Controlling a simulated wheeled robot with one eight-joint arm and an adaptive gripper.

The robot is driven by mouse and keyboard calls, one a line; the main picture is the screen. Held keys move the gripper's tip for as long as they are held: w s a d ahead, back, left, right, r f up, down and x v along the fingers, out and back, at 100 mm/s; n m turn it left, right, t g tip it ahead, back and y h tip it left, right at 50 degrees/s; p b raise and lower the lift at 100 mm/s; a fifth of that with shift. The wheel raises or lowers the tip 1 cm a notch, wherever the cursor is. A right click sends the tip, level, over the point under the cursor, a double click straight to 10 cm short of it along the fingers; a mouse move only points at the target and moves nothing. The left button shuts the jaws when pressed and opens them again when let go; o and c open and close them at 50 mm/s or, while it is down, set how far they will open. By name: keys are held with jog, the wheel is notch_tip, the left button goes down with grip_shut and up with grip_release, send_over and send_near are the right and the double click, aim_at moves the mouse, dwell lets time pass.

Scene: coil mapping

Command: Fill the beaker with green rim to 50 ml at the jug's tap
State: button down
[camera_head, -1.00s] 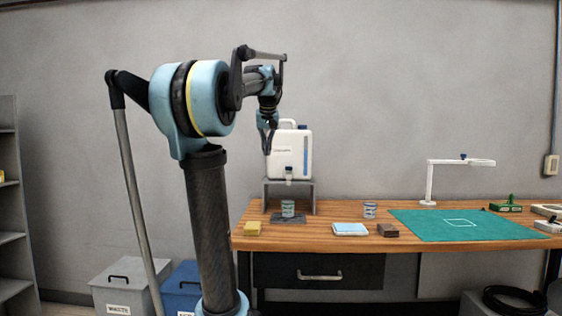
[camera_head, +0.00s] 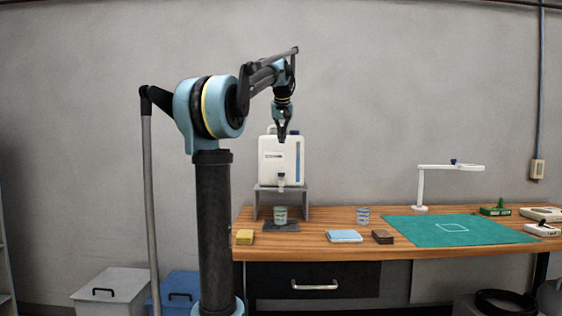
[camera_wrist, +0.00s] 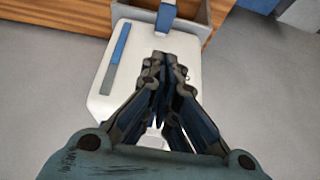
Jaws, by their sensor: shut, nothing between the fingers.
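The white jug (camera_head: 270,164) stands on a grey stand (camera_head: 304,196) at the table's left end, with a blue level strip on its right side. Its tap (camera_head: 281,180) points down at the front. A beaker with a green rim (camera_head: 280,215) stands on a dark mat (camera_head: 290,227) below the tap. The fill level in it is too small to tell. My gripper (camera_head: 282,138) hangs above and in front of the jug, shut and empty. In the wrist view the gripper (camera_wrist: 160,62) shows over the white jug (camera_wrist: 105,65), hiding part of it.
A beaker with a blue rim (camera_head: 362,216) stands to the right. A yellow block (camera_head: 244,237), a light blue cloth (camera_head: 344,236) and a brown block (camera_head: 382,237) lie along the front. A green mat (camera_head: 420,236) and a white lamp (camera_head: 420,190) are at right.

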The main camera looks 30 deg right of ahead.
jog(key=x, duration=0.9)
notch_tip(320, 180, down, 3)
jog(key=shift+s+a+f, duration=0.15)
jog(key=shift+s, duration=0.05)
jog(key=shift+s+f, duration=0.1)
jog(key=shift+f, duration=0.55)
jog(key=shift+a, duration=0.1)
